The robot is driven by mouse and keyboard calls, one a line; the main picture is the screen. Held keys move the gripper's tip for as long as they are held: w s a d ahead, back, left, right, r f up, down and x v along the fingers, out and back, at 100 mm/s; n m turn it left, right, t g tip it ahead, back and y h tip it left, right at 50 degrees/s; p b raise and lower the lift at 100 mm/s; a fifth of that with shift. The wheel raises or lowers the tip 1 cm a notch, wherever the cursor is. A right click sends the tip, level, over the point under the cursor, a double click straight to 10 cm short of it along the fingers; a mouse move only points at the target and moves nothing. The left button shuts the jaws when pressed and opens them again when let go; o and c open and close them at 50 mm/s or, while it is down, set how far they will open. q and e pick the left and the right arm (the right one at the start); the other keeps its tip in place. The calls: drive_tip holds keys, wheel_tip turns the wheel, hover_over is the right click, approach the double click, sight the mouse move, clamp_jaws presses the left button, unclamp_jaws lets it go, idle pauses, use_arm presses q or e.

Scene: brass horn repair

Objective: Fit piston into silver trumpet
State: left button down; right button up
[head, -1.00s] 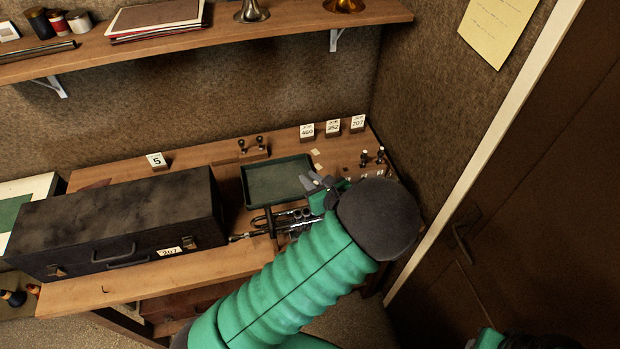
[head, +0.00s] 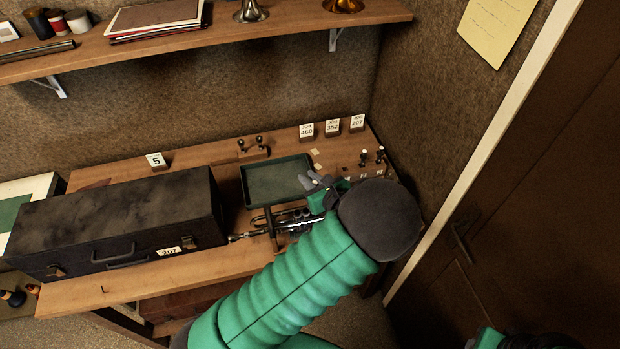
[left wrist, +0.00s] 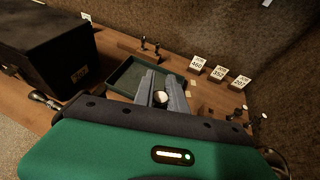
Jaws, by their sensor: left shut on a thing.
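The silver trumpet (head: 262,222) lies on the bench in front of the green tray, partly hidden by my left arm in the head view. My left gripper (head: 318,181) is above the bench, just behind the trumpet's valves and near the tray's right edge. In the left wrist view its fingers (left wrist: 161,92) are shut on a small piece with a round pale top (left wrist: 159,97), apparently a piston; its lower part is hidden. Other pistons (head: 380,153) stand upright at the bench's right end. My right gripper is out of view.
A green tray (head: 246,187) sits mid-bench. A big black case (head: 115,225) tagged 207 fills the left. Number cards 460 (head: 306,131), 352 (head: 332,127) and 207 (head: 357,123) stand at the back right. A shelf (head: 290,28) hangs above.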

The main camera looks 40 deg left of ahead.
use_arm(q)
drive_tip(key=shift+f, duration=0.15)
drive_tip(key=shift+f+b, duration=0.3)
drive_tip(key=shift+b, duration=0.05)
drive_tip(key=shift+f+b, duration=3.4)
drive_tip(key=shift+f, duration=0.9)
drive_tip(key=c, duration=1.3)
unclamp_jaws()
